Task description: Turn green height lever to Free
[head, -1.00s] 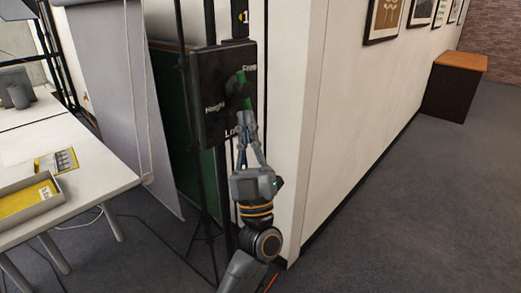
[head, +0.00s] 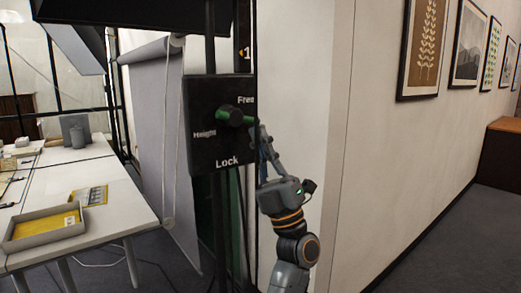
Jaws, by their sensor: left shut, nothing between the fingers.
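The black height panel (head: 207,142) stands upright on the rig post. It reads Free at upper right, Height at left and Lock at the bottom. The green lever (head: 221,115) sits on a dark round knob (head: 236,117) at the panel's right half. It lies nearly level, with green showing on both sides of the knob, below the word Free. My left gripper (head: 259,140) is shut and empty, fingers pointing up at the panel's right edge, just below the lever's right end. I cannot tell whether it touches the lever. My right gripper is out of view.
A white wall (head: 300,110) is close on the right, with framed pictures (head: 420,45). A white table (head: 105,198) with a grey tray (head: 45,228) stands at left. A grey hanging sheet (head: 160,130) is behind the panel. Open floor (head: 450,255) lies at right.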

